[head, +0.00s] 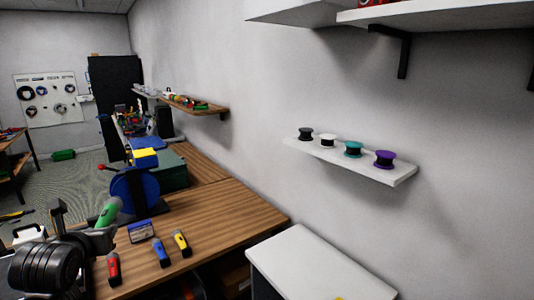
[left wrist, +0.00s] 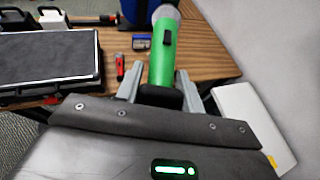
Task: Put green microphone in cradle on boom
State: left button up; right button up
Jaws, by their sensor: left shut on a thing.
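The green microphone (head: 109,212) is in my left gripper (head: 98,236) at the lower left of the head view, held above the table's left side. In the left wrist view the microphone (left wrist: 162,55) stands up between the two fingers of my left gripper (left wrist: 160,93), its grey mesh head pointing away. The gripper is shut on its lower, dark end. I cannot make out the boom or its cradle in either view. My right gripper is not in view.
Red (head: 113,268), blue (head: 161,254) and yellow (head: 182,243) handled items lie on the wooden table (head: 225,218). A blue reel (head: 135,190) stands behind them. A shelf (head: 350,160) holds several spools. A dark case (left wrist: 48,60) is left in the left wrist view.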

pick_arm(q)
jog(key=d+m+h, duration=0.3)
jog(key=d+h, duration=0.1)
jog(key=d, duration=1.3)
jog(key=shift+t, duration=0.3)
jog(key=f+b, duration=0.4)
jog(key=f, duration=0.1)
jog(key=shift+w+d+f+b, duration=0.15)
jog(key=shift+w+b, duration=0.25)
